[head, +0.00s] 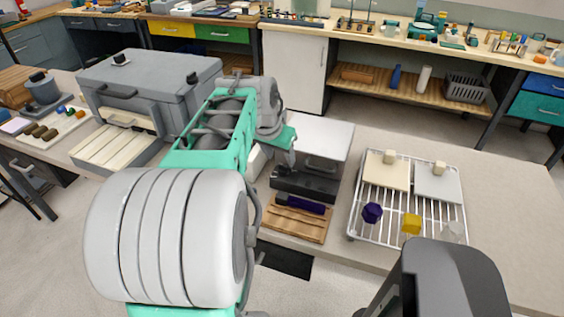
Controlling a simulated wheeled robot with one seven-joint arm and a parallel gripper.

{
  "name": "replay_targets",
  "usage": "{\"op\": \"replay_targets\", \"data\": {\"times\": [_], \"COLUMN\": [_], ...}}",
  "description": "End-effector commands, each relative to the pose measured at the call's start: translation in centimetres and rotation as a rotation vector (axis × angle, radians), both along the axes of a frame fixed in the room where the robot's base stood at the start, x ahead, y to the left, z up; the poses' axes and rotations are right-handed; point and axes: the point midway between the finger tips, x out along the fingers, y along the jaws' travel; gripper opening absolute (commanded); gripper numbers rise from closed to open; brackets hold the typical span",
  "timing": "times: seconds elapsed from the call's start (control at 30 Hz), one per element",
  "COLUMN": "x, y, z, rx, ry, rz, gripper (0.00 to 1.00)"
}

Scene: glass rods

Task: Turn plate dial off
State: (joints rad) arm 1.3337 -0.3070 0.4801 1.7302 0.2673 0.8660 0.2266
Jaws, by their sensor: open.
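A box-shaped appliance with a pale grey top (324,134) and a dark front panel (306,186) stands on the counter right of my arm. It looks like the plate unit, but I cannot make out a dial on it, nor its setting. My gripper (291,157) is at the end of the teal arm, by the left side of this appliance. It is open, and I see nothing held in it. My arm hides most of it, and I cannot tell whether it touches the appliance.
A wooden board (285,226) with a dark purple piece lies before the appliance. Right of it, a wire rack (363,214) holds two flat plates, a purple knob-like piece and a yellow one. A large grey oven-like box (150,70) stands left. The counter's far right is clear.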

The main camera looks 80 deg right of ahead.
Motion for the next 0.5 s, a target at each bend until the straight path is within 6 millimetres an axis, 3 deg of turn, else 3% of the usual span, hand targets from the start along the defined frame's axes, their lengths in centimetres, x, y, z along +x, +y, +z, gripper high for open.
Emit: {"op": "replay_targets", "data": {"times": [0.2, 0.5], "x": [-0.3, -0.3], "y": [-1.4, -1.7], "z": [-3.5, -4.2], "rx": [0.002, 0.0], "ry": [0.001, -0.001], "rz": [0.001, 0.004], "gripper": [0.49, 0.49]}}
